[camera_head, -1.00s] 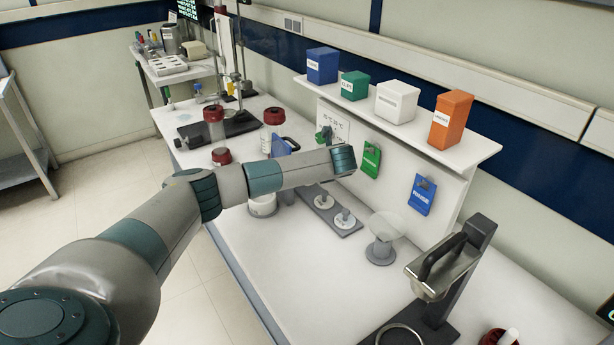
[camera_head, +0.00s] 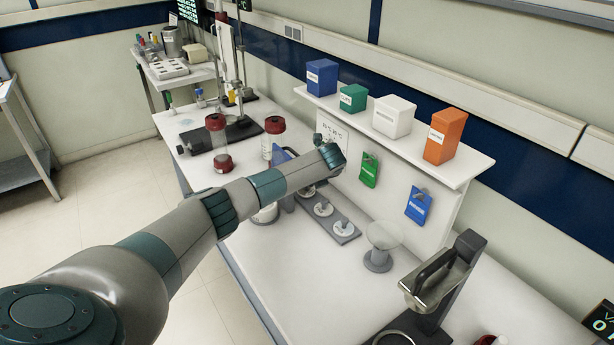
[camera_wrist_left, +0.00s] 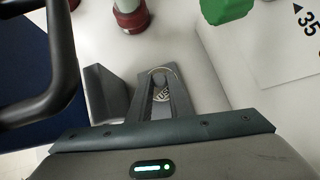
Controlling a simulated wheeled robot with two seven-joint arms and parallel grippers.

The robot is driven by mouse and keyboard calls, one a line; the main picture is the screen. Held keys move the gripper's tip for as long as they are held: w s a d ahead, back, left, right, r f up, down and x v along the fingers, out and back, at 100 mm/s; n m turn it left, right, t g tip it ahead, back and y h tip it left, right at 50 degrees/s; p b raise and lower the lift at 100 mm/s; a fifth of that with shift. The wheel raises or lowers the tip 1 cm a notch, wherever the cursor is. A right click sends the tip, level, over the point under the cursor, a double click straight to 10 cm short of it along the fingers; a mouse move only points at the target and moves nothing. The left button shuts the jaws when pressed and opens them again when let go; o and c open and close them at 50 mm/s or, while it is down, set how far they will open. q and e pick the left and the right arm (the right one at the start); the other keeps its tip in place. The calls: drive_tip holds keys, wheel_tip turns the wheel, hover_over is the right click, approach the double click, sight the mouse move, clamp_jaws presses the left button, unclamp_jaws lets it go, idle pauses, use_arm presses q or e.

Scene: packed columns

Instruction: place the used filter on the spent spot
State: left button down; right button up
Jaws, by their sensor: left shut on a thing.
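My left gripper (camera_wrist_left: 160,78) is shut in the left wrist view on a small pale round disc (camera_wrist_left: 162,92), lettered with what looks like "US", which appears to be the used filter. The fingers partly hide it. In the head view my left arm reaches over the bench and its wrist hides the gripper and the held disc. A grey rack (camera_head: 345,236) with several white discs with grey knobs stands on the bench just right of and below my wrist. I cannot make out a spot marked spent. My right gripper is not in view.
Red-capped clear cylinders (camera_head: 274,126) stand behind my arm. A clear funnel on a grey stand (camera_head: 380,255) and a dark-handled metal device (camera_head: 440,280) stand on the right. A shelf (camera_head: 470,166) holds coloured boxes above the bench. The front bench strip is mostly clear.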

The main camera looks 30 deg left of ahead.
use_arm(q)
drive_tip(key=shift+w+a+r, duration=0.1)
drive_tip(key=shift+a, duration=0.1)
drive_tip(key=shift+g+h, duration=0.4)
drive_tip(key=shift+f, duration=0.4)
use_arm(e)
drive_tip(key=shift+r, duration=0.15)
use_arm(q)
drive_tip(key=c, duration=1.6)
unclamp_jaws()
drive_tip(key=shift+c, duration=0.2)
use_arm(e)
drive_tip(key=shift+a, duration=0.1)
